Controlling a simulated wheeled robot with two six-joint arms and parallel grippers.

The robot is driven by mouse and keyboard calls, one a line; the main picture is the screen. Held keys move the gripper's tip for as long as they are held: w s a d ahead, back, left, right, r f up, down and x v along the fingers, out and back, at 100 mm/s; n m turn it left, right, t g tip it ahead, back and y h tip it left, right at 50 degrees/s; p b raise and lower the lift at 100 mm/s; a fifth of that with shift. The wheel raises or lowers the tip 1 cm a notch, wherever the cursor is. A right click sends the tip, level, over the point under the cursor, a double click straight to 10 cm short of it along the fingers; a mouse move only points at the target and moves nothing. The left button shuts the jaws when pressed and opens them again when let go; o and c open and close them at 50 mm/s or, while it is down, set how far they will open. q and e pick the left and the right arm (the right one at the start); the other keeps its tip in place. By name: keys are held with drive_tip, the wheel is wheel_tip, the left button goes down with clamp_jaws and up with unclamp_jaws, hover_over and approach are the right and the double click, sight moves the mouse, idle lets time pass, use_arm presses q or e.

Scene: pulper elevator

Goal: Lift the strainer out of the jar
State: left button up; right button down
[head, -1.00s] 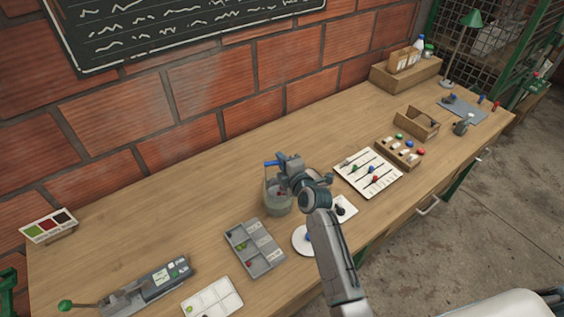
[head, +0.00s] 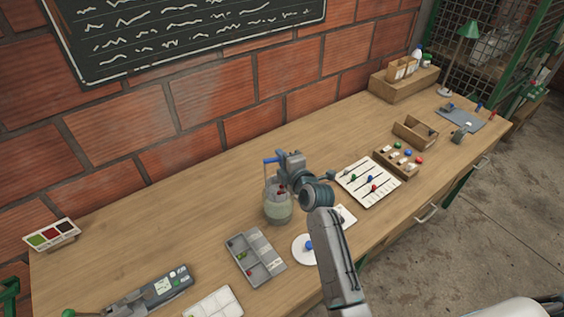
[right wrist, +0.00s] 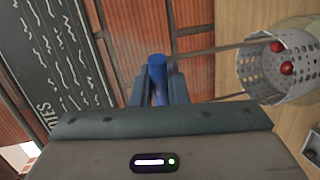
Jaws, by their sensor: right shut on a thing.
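My right gripper (head: 282,160) is shut on the blue handle (head: 271,161) of the strainer, above the jar. In the right wrist view the blue handle (right wrist: 157,75) sits between the two fingers. Thin rods run from it to the grey perforated strainer basket (right wrist: 270,72), which holds two red balls (right wrist: 287,68). The jar (head: 278,212) stands on the table with cloudy greenish liquid in it. The strainer basket (head: 274,187) shows at the jar's mouth; I cannot tell whether its bottom is clear of the rim. My left gripper is not in view.
A white slider board (head: 368,183) is further right. The table (head: 190,215) left of the jar is clear.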

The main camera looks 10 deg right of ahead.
drive_tip(key=shift+r, duration=1.6)
